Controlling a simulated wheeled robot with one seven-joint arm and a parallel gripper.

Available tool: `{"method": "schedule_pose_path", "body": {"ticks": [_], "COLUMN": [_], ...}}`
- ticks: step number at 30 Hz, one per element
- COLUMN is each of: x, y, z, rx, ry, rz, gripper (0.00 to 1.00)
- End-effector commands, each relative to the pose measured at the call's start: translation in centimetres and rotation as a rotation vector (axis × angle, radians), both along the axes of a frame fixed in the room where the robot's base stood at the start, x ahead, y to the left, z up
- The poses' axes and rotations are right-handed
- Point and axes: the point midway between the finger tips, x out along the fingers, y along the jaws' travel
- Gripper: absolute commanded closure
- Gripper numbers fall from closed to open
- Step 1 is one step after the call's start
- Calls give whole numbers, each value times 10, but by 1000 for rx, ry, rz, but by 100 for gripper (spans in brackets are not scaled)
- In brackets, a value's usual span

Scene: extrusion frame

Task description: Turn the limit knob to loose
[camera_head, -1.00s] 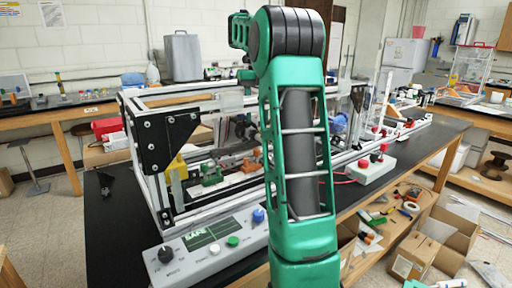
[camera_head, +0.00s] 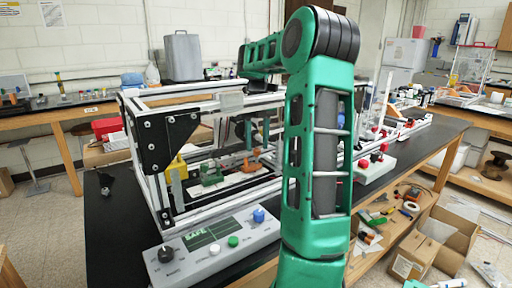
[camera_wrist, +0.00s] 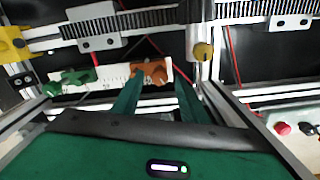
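My gripper (camera_head: 257,142) reaches down inside the extrusion frame (camera_head: 152,148). In the wrist view its two green fingers (camera_wrist: 159,88) are apart, with nothing held between them. An orange clamp-like part (camera_wrist: 152,71) sits on a white scale strip just beyond the fingertips; I cannot tell whether they touch. A green part (camera_wrist: 72,80) is on the same strip to the left. A yellow knob (camera_wrist: 203,50) is to the right of the fingers. A black pointer knob (camera_head: 166,254) is on the grey control box at the front. No label reading limit or loose is legible.
The control box (camera_head: 190,272) has a screen showing SAFE, a blue knob (camera_head: 258,215) and white and green buttons. Metal rails enclose my gripper. A white box with red buttons (camera_head: 374,168) stands to the right. The black tabletop (camera_head: 110,240) is clear at front left.

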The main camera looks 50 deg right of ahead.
Motion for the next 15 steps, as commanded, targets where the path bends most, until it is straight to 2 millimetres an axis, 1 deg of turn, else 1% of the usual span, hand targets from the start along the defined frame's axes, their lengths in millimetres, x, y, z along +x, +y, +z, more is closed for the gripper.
{"method": "schedule_pose_path", "body": {"ticks": [1, 5, 14, 15], "x": [0, 0, 0, 0], "y": [0, 0, 0, 0], "z": [-5, -13, -15, -15], "rx": [0, 1, 0, 0], "ry": [1, 0, -1, -1], "rz": [2, 0, 1, 1], "gripper": [60, 60, 60, 65]}}
